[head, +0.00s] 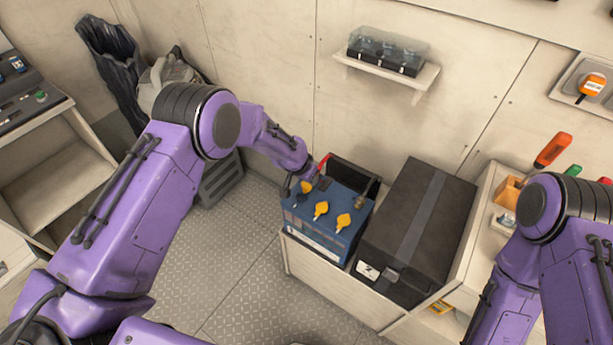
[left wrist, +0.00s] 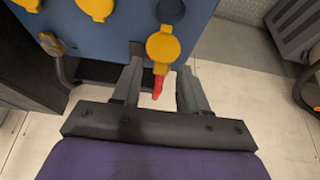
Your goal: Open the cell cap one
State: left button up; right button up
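The blue battery (head: 318,240) sits on a low bench with three yellow caps (head: 321,209) in a row on its top. My left gripper (head: 312,175) is at the battery's far left edge, by the farthest cap (head: 305,187). In the left wrist view, the nearest yellow cap (left wrist: 162,45) lies tilted beside a dark round opening (left wrist: 170,11). My left gripper's fingers (left wrist: 158,88) are apart, with the cap's tab and a red piece (left wrist: 158,84) showing in the gap; I cannot tell whether they touch. My right gripper is out of view.
A black lidded box (head: 418,230) stands right of the battery. A dark cable (left wrist: 62,68) runs down the battery's side. A wall shelf (head: 400,73) holds a clear-lidded case. Tools with coloured handles (head: 553,149) stand at right.

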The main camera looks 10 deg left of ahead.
pick_arm(q)
jog(key=b+v, duration=0.1)
jog(key=v, duration=0.9)
jog(key=shift+r+b, duration=0.25)
jog(key=shift+b, duration=0.1)
jog(key=s+a+f+n+t+y+b, duration=0.1)
jog(key=s+a+f+n+t+y, duration=0.2)
jog(key=s+a+f+n, duration=0.7)
jog(key=s+a+f+g, duration=0.1)
jog(key=s+f, duration=0.2)
jog(key=s, duration=0.6)
jog(key=s+a+f+g+y+b, duration=0.1)
jog(key=s+f, duration=0.3)
jog(key=s, duration=0.5)
jog(key=s+a+f+g+y, duration=0.1)
jog(key=s+f+g, duration=0.1)
jog(key=s, duration=0.7)
jog(key=shift+s+a+f+n+b, duration=0.2)
jog(key=shift+a+f+n+b, duration=0.2)
jog(key=shift+f, duration=0.45)
